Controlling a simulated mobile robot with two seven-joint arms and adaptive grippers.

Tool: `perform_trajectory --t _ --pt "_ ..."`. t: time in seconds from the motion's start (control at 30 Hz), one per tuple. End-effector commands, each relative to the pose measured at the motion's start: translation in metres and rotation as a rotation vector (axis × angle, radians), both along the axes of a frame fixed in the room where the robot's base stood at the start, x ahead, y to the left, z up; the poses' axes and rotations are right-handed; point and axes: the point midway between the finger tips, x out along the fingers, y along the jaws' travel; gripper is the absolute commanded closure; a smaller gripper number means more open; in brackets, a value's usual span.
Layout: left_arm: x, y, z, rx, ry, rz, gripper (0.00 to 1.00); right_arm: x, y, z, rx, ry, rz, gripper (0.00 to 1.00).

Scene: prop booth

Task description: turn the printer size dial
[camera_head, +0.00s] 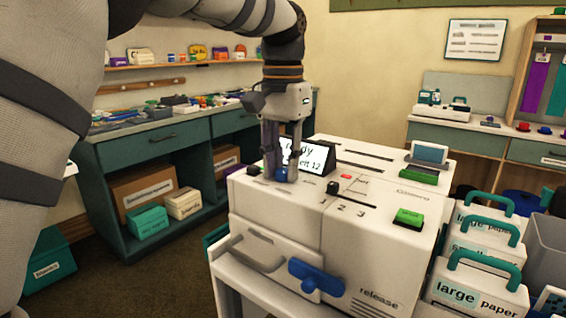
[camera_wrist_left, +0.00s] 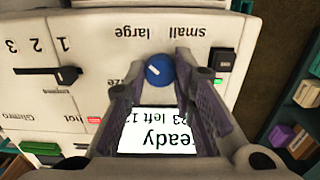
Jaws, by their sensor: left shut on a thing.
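The printer (camera_head: 270,215) is a white box with a slot, buttons and a screen reading "ready" (camera_head: 304,157). Its blue round size dial (camera_head: 281,175) sits on the top near the left end. In the left wrist view the dial (camera_wrist_left: 160,70) carries a white mark, and the words "small" and "large" stand upside down beside it. My left gripper (camera_head: 281,177) points straight down and is shut on the dial, with one finger on each side of it, as the left wrist view (camera_wrist_left: 157,72) shows. The fingers partly hide the dial in the head view. My right gripper is not in view.
A blue release handle (camera_head: 316,276) is on the printer's front. A green button (camera_head: 408,217) and a slider marked 1, 2, 3 (camera_head: 332,188) are on top. Paper packs with teal handles (camera_head: 478,285) stand right of the printer. A shelf bench (camera_head: 165,145) stands behind at left.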

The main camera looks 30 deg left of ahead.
Motion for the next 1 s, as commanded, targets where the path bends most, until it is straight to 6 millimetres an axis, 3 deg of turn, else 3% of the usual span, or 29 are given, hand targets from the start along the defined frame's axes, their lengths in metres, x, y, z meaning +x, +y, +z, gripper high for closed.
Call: perform_trajectory --t 0.17,0.2,0.27,0.63,1.0 --pt "0.0 0.0 0.001 0.002 -0.004 0.001 1.0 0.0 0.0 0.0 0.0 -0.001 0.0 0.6" --pt "0.0 0.001 0.001 0.002 -0.004 0.001 0.7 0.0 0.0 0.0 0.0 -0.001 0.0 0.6" --pt "0.0 0.0 0.001 0.002 -0.003 0.001 0.56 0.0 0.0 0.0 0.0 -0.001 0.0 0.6" --pt "0.001 0.0 0.008 0.001 -0.004 0.0 0.55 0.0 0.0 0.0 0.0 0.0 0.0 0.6" --pt "0.001 0.0 0.099 0.001 -0.005 0.0 0.55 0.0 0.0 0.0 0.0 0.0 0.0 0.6"
